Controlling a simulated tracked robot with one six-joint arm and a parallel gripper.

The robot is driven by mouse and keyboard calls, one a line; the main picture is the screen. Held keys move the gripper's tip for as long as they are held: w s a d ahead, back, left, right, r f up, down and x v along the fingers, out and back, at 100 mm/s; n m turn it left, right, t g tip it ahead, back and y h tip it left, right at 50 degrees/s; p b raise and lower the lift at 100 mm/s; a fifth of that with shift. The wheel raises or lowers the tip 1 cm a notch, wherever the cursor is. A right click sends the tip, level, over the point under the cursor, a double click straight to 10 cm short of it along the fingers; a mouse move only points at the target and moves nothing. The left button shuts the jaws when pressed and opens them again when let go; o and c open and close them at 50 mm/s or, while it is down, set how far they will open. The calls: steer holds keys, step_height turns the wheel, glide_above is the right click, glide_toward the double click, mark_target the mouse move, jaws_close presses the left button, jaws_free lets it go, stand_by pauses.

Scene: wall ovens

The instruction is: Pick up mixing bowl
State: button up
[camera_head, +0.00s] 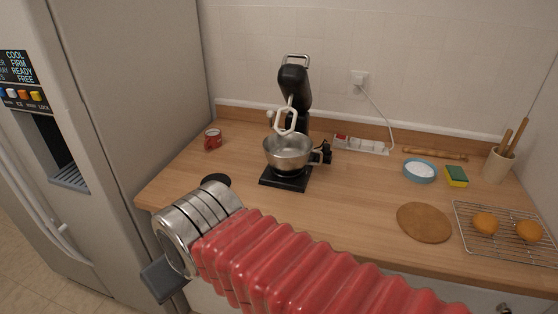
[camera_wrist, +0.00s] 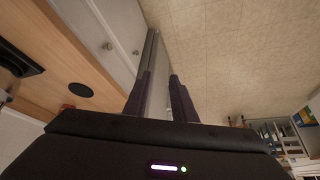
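The mixing bowl (camera_head: 288,152) is shiny metal with a side handle at its right. It sits upright on the black stand mixer (camera_head: 286,178), under the raised head and white beater (camera_head: 285,121). My gripper (camera_head: 163,280) hangs in front of the worktop's left front edge, well apart from the bowl and partly hidden by my wrist. In the wrist view my gripper (camera_wrist: 162,82) shows two fingers apart with nothing between them. It faces the cabinet fronts and floor.
On the worktop (camera_head: 352,205) are a red mug (camera_head: 212,139), black disc (camera_head: 216,180), power strip (camera_head: 360,145), blue bowl (camera_head: 419,171), sponge (camera_head: 456,176), cork mat (camera_head: 424,222) and rack with oranges (camera_head: 506,245). The fridge (camera_head: 150,80) stands left.

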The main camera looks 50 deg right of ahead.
steer(key=shift+a, duration=0.2)
stand_by(0.3)
steer(key=w+d+m+t+y, duration=0.1)
steer(key=w+d+m+y, duration=0.1)
steer(key=w+d+m, duration=0.55)
steer(key=w+d+m+t+y, duration=0.2)
steer(key=w+d+m, duration=0.1)
steer(key=d+m, duration=0.9)
steer(key=s+d+m+t+h, duration=0.2)
steer(key=d+m, duration=0.5)
steer(key=d, duration=0.5)
steer(key=s+d+r+m+t+h, duration=0.1)
steer(key=s+d+m+t+h, duration=0.2)
steer(key=d+m, duration=0.4)
steer(key=s+d, duration=0.1)
steer(key=d, duration=0.4)
steer(key=shift+d+m, duration=0.2)
steer(key=shift+m, duration=0.15)
